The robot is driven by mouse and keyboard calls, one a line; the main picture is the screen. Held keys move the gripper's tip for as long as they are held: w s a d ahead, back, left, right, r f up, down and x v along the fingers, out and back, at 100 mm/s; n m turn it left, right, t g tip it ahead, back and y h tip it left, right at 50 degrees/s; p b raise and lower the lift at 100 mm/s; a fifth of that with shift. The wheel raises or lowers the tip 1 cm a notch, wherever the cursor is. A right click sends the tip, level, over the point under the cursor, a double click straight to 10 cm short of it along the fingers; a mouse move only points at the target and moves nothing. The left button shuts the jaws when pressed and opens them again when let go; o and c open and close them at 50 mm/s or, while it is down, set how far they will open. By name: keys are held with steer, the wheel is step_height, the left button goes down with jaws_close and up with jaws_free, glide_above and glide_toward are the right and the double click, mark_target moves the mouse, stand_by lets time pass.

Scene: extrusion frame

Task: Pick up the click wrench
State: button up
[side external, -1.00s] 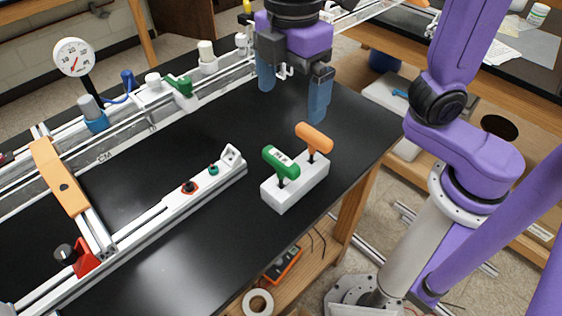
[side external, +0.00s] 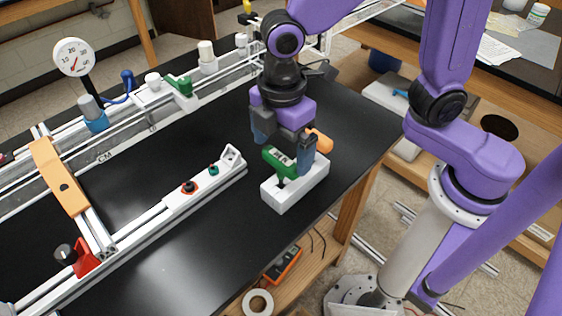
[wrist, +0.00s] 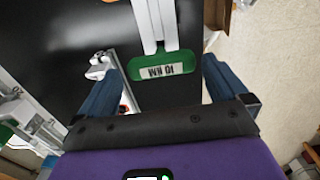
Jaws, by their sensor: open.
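The green T-handled wrench (side external: 276,165) stands upright in a white block (side external: 283,197) on the black bench; I take it to be the click wrench. In the wrist view its green handle (wrist: 177,69) carries a label that reads "10 NM" upside down. My gripper (side external: 281,158) is open, pointing down just above and around the green handle. In the wrist view the handle lies between my two blue fingers (wrist: 160,80), with a gap on both sides. Contact is not visible. An orange T-handled tool (side external: 321,140) stands in the same block, partly hidden behind my right finger.
A white rail (side external: 175,205) with small knobs lies left of the block. An aluminium extrusion frame (side external: 120,145) with a dial gauge (side external: 74,58) and clamps is farther left. The bench edge is close to the block's right. Bare black bench (side external: 215,235) lies in front.

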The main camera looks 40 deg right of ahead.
mark_target(281, 157)
steer(key=shift+a+f, duration=0.15)
steer(key=shift+f, duration=2.55)
steer(key=c, duration=0.7)
